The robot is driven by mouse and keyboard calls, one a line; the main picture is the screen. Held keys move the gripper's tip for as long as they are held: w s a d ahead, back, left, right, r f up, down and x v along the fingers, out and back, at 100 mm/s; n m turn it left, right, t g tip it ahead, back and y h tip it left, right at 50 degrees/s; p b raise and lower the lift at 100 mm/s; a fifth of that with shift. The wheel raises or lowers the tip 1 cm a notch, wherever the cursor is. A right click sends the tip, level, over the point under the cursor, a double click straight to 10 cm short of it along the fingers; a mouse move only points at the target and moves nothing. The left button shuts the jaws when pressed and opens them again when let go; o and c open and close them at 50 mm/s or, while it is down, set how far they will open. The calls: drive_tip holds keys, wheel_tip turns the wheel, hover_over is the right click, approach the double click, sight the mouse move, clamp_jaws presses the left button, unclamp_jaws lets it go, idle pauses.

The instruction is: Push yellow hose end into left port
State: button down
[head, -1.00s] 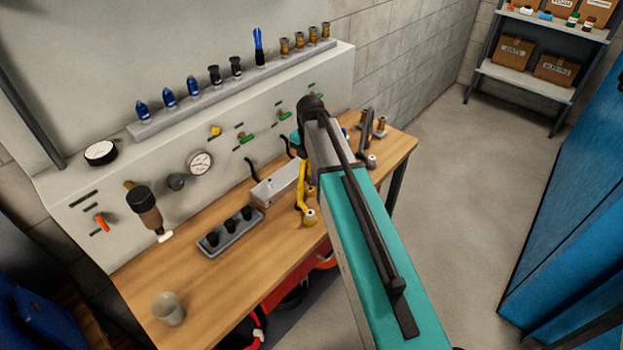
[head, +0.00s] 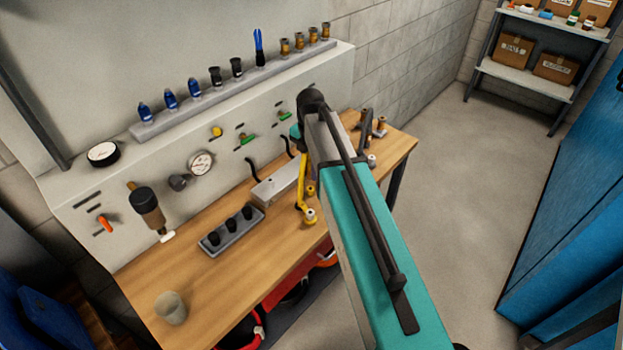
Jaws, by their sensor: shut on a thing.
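A yellow hose (head: 301,188) shows as a narrow strip beside my arm, over the right part of the bench. A brass end fitting (head: 309,216) is at its lower end, and another brass piece is just above, partly behind my arm. A pale grey box (head: 272,185) stands left of the hose, its right end covered by my arm. A grey block with black round pieces (head: 231,233) lies further left. I cannot tell which of these has the left port. My gripper is hidden behind my own arm, so its hold on the hose cannot be seen.
Gauges (head: 200,162), valves and a filter bowl (head: 146,207) stick out from the back panel. Brass fittings (head: 380,125) stand at the bench's right end.

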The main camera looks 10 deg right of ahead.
drive_tip(key=shift+r, duration=0.45)
drive_tip(key=shift+m, duration=0.3)
drive_tip(key=m, duration=0.1)
drive_tip(key=s+m+b, duration=0.1)
drive_tip(key=m, duration=0.1)
drive_tip(key=shift+r, duration=0.35)
drive_tip(key=s+r+m+b, duration=0.1)
drive_tip(key=m, duration=0.4)
drive_tip(key=s+r+m+b, duration=0.1)
drive_tip(key=m, duration=0.4)
drive_tip(key=s+m+b, duration=0.1)
drive_tip(key=m+b, duration=0.1)
drive_tip(key=m, duration=0.3)
drive_tip(key=shift+s+d+r+m, duration=0.2)
drive_tip(key=shift+r+m, duration=0.2)
